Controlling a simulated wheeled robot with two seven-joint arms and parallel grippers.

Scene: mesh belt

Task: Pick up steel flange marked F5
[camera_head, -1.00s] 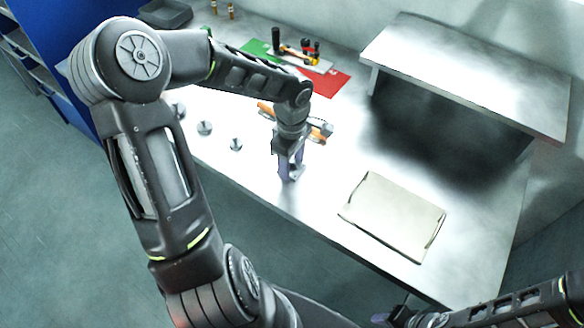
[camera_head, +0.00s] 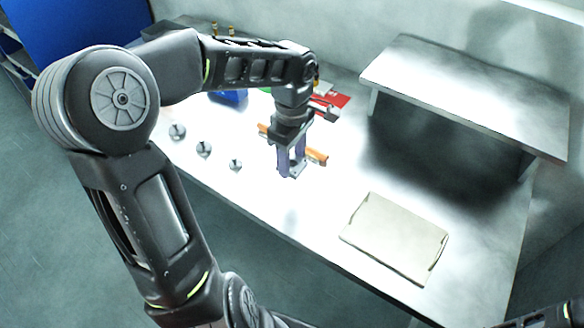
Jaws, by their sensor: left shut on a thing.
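My left gripper (camera_head: 291,174) is in the middle of the view, fingers pointing down, above the steel table. It is shut on a small grey thing, mostly hidden between the fingertips; I cannot read a mark on it. A faint shadow lies on the table below. Three small grey steel flanges stand in a row to its left: the far-left flange (camera_head: 177,132), the middle flange (camera_head: 204,149) and the near flange (camera_head: 235,165). Their marks are too small to read. Only a bit of my right arm shows at the bottom right corner; its gripper is out of view.
An orange-handled tool (camera_head: 317,157) lies behind the gripper. A beige tray (camera_head: 395,238) lies to the right, near the front edge. A raised steel shelf (camera_head: 465,92) stands at the back right.

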